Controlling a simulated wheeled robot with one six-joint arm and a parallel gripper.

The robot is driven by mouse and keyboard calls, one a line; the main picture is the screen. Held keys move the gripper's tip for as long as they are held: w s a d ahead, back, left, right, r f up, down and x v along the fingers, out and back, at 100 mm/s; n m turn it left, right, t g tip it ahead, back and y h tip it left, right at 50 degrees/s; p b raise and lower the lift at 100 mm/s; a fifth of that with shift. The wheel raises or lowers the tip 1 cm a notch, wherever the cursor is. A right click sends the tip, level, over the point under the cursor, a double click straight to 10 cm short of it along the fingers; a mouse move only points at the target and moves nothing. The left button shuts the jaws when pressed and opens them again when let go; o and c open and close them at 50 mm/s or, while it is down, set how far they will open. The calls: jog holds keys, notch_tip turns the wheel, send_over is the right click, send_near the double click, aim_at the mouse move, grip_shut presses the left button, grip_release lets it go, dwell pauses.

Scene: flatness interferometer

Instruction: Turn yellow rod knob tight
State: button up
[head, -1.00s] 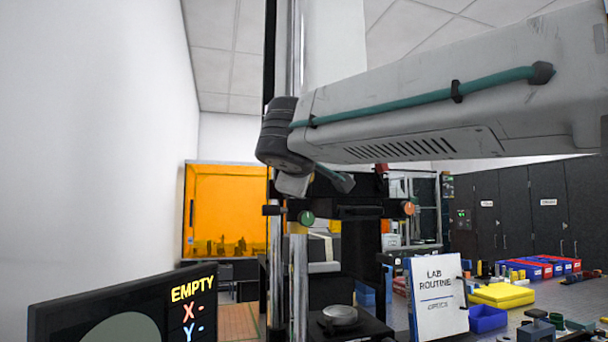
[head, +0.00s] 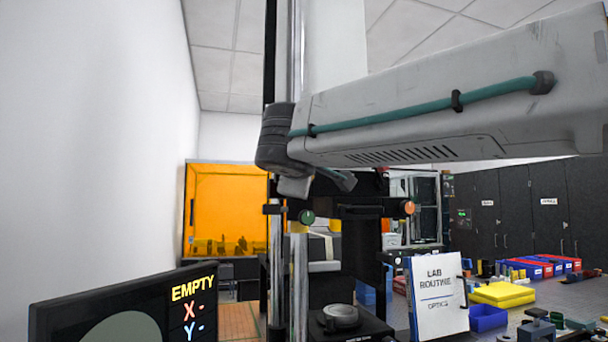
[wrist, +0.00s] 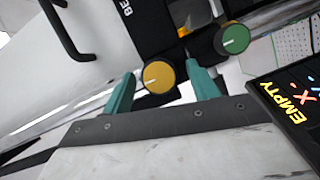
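The yellow knob (wrist: 158,77) is round with a pale pointer line and shows near the middle of the wrist view. My gripper (wrist: 162,88) has two teal fingers, one on each side of the knob. Narrow gaps show between the fingers and the knob, so the gripper looks open around it, not clamped. A green knob (wrist: 232,38) sits just beyond the right finger; it also shows in the head view (head: 307,217). In the head view I cannot single out the yellow knob, and my fingers are mostly hidden by my wrist.
Vertical metal rods (head: 299,280) stand near the green knob. An orange knob (head: 409,208) is to its right. A dark screen (head: 125,305) reading EMPTY stands at lower left. A LAB ROUTINE sign (head: 437,298) and a bench with coloured bins (head: 488,317) are at right.

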jog(key=shift+s, duration=0.1)
jog(key=s, duration=0.7)
jog(key=shift+s+a+r, duration=0.3)
jog(key=shift+a, duration=0.1)
jog(key=s+d+f+m+g+h, duration=0.15)
jog(key=s+d+f+g, duration=0.35)
jog(key=f, duration=0.6)
jog(key=s+d+f+m+g, duration=0.2)
jog(key=d+f+m+g, duration=0.3)
jog(key=f, duration=0.6)
jog(key=s+d+f+m+g+y, duration=0.3)
jog(key=s+d+f+m+g, duration=0.2)
jog(key=s+d+f, duration=1.1)
jog(key=shift+s+d+f+m+g, duration=0.3)
jog(key=shift+s+f+m, duration=1.1)
jog(key=shift+s, duration=0.6)
